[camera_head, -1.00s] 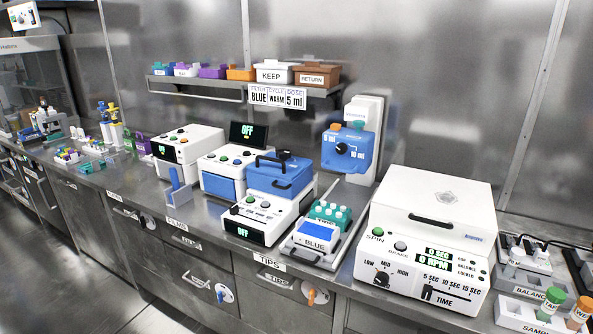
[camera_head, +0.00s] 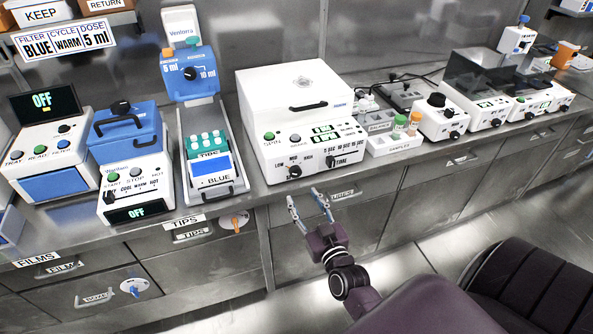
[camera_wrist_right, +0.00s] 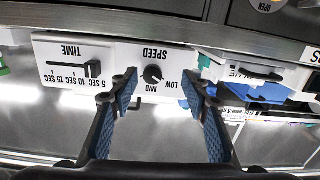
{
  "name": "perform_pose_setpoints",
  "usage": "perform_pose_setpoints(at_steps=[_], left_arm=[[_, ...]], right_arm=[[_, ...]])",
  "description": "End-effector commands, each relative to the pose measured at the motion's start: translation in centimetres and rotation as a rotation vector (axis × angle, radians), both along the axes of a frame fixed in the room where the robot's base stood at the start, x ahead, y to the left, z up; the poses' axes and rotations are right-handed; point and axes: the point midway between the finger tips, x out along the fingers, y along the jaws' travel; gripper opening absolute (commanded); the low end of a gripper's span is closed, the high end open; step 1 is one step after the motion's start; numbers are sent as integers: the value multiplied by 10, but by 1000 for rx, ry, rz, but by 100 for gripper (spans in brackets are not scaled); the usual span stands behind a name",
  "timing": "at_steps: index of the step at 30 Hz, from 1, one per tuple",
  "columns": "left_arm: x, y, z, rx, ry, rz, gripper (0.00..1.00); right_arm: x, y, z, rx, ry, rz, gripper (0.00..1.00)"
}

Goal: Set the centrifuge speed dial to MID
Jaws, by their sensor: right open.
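The white centrifuge (camera_head: 290,88) stands on the steel bench with its lid shut. Its black speed dial (camera_head: 294,171) is low on the front, with LOW, MID and HIGH marked around it. The dial also shows in the right wrist view (camera_wrist_right: 152,74), upside down, between the fingertips in the picture. LOW and MID are readable there; I cannot tell clearly where its pointer stands. My right gripper (camera_head: 304,196) is open and empty, in front of the bench edge just below the dial, apart from it. My left gripper is not in view.
The TIME slider (camera_head: 331,161) sits right of the dial, and the green SPIN button (camera_head: 269,136) above it. A tray with a blue-labelled box (camera_head: 213,172) stands to the left. A sample rack (camera_head: 393,145) stands to the right. The floor before the bench is clear.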

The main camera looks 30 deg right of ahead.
Motion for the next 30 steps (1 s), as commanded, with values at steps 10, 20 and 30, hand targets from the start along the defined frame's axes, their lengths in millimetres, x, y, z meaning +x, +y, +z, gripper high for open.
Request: perform_pose_setpoints(at_steps=[10,20,30], left_arm=[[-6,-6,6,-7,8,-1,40],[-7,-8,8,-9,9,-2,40],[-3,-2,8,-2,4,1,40]], right_arm=[[36,-15,27,-9,-50,-16,43],[75,-24,25,-9,-46,-15,43],[78,-25,24,-9,-45,-14,41]])
